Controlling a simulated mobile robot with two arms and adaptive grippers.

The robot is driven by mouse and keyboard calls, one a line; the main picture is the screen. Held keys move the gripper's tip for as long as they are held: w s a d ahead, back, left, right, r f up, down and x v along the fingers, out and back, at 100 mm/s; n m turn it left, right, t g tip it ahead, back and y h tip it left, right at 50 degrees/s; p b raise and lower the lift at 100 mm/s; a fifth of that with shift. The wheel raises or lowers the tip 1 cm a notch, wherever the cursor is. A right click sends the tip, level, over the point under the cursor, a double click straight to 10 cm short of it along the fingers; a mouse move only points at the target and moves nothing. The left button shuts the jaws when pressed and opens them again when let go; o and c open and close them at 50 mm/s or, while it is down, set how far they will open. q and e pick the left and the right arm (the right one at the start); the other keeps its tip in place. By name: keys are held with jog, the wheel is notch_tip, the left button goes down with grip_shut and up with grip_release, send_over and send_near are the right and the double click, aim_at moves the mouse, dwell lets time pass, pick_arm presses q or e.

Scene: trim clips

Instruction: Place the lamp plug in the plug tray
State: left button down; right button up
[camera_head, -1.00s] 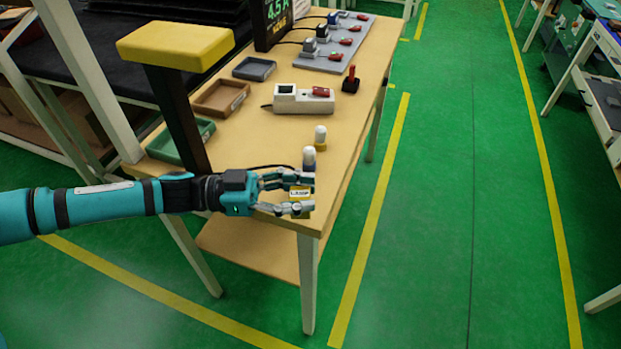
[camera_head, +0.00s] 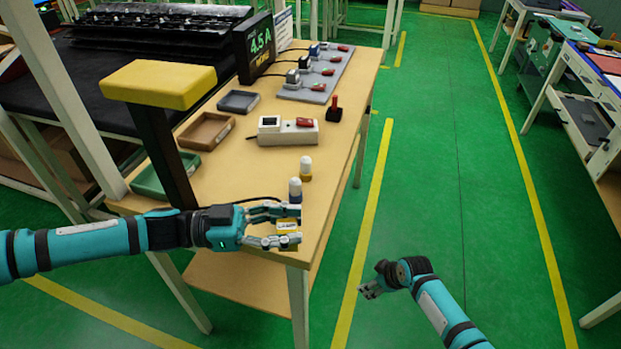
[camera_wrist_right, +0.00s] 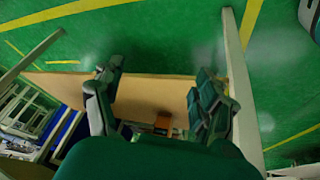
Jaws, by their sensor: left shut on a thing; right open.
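The lamp plug (camera_head: 288,225), with a yellow label, sits between the fingers of my left gripper (camera_head: 285,227). That gripper is shut on it at the near right corner of the table. Three shallow trays lie along the table's left side: a green tray (camera_head: 150,187) nearest, a brown tray (camera_head: 207,131) and a dark grey tray (camera_head: 239,101) farther back. I cannot read which is the plug tray. My right gripper (camera_head: 371,291) is open and empty, off the table's right side; its spread fingers also show in the right wrist view (camera_wrist_right: 158,98).
A dark post with a yellow top (camera_head: 160,84) stands beside the green tray. Two white-topped bottles (camera_head: 306,166) stand near the plug. A white socket block (camera_head: 287,131), a red switch (camera_head: 335,107) and a grey panel of plugs (camera_head: 318,75) are farther back.

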jog(key=w+a+r+n+y, duration=0.1)
jog(key=w+a+r+n, duration=0.1)
jog(key=w+r, duration=0.35)
jog(key=w+a+r+n, duration=0.2)
jog(key=r, duration=0.7)
notch_tip(320, 180, up, 34)
jog(key=n+g, duration=0.5)
jog(key=n, duration=1.8)
send_over(292, 225)
jog(key=d, duration=0.3)
jog(key=x, duration=1.1)
jog(key=shift+w+d+f, duration=0.1)
jog(key=shift+w+f, duration=0.05)
jog(key=shift+w, duration=0.1)
